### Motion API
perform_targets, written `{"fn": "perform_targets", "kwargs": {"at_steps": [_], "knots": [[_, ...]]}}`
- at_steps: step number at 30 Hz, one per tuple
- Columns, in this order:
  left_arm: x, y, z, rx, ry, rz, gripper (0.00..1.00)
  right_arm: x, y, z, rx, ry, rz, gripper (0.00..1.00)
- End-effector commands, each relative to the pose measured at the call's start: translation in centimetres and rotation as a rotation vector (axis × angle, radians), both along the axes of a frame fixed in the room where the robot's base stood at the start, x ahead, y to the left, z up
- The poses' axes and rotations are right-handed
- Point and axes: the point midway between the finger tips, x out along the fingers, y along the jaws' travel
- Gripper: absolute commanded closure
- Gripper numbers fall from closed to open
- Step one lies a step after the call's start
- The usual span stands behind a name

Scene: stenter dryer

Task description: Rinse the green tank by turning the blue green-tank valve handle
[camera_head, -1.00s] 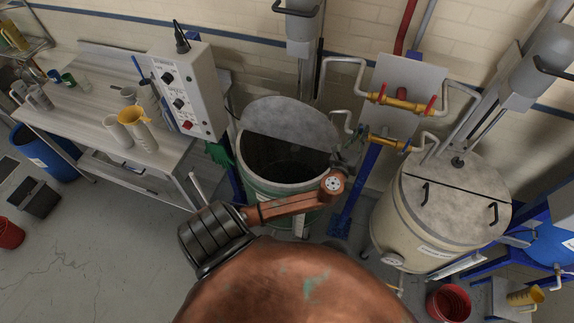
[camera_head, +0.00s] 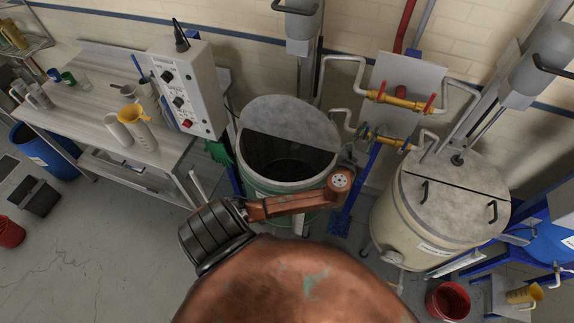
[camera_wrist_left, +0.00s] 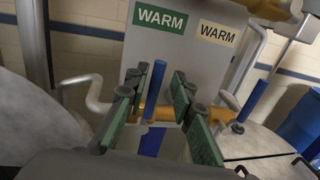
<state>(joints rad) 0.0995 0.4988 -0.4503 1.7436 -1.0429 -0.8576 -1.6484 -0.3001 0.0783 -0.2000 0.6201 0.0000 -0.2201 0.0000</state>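The green tank (camera_head: 255,182) stands in the middle of the head view, its lid half (camera_head: 288,117) covering the back of its opening. My left arm reaches across its front. My left gripper (camera_head: 358,146) is small and dark there, close to the lower brass pipe. In the left wrist view, my left gripper (camera_wrist_left: 160,88) is open, its green-padded fingers apart. The blue green-tank valve handle (camera_wrist_left: 157,80) stands upright between them, below the green WARM label (camera_wrist_left: 160,18), with gaps showing on both sides. A second blue handle (camera_wrist_left: 253,98) is to the right. My right gripper is not in view.
A cream tank (camera_head: 415,222) stands right of the green tank. A brass pipe (camera_head: 400,101) with red handles runs above the lower pipe. A control box (camera_head: 187,90) and a table (camera_head: 75,125) with jugs are left. A red bucket (camera_head: 448,301) is on the floor.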

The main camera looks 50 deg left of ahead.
Motion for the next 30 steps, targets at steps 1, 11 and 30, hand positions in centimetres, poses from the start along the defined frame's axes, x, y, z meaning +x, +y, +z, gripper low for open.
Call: {"fn": "perform_targets", "kwargs": {"at_steps": [1,11,30], "knots": [[0.0,0.1,0.0,0.0,0.0,0.001,0.73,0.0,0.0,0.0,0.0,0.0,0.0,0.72],[-0.5,0.0,0.0,-0.002,-0.001,0.002,0.73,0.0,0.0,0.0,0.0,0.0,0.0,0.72],[-7.0,-2.4,0.1,-0.003,-0.001,0.002,0.73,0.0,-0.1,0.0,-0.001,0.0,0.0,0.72]]}}
